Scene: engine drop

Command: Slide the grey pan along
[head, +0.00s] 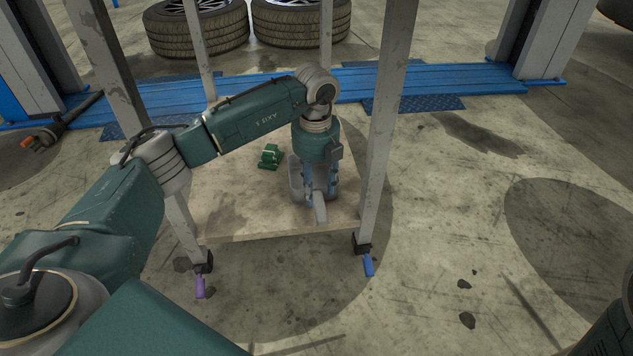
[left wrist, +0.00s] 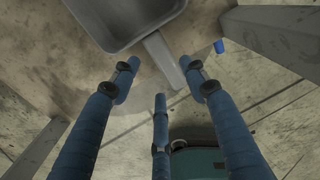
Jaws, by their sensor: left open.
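The grey pan (head: 296,180) lies on the low board of a wheeled frame, partly hidden behind my left gripper (head: 319,190) in the head view. In the left wrist view the pan's tray (left wrist: 128,30) is at the top, and its flat handle (left wrist: 164,60) points down between the two upper fingers. My left gripper (left wrist: 160,82) is open, its three blue fingers spread around the handle's end. I see no clear contact between fingers and pan. My right gripper is out of view.
The board (head: 225,205) sits between upright metal legs (head: 386,130) that stand close to my left arm. A green object (head: 269,157) rests on the board behind the pan. A purple cylinder (head: 200,286) and a blue one (head: 368,266) are by the front casters. Floor at right is open.

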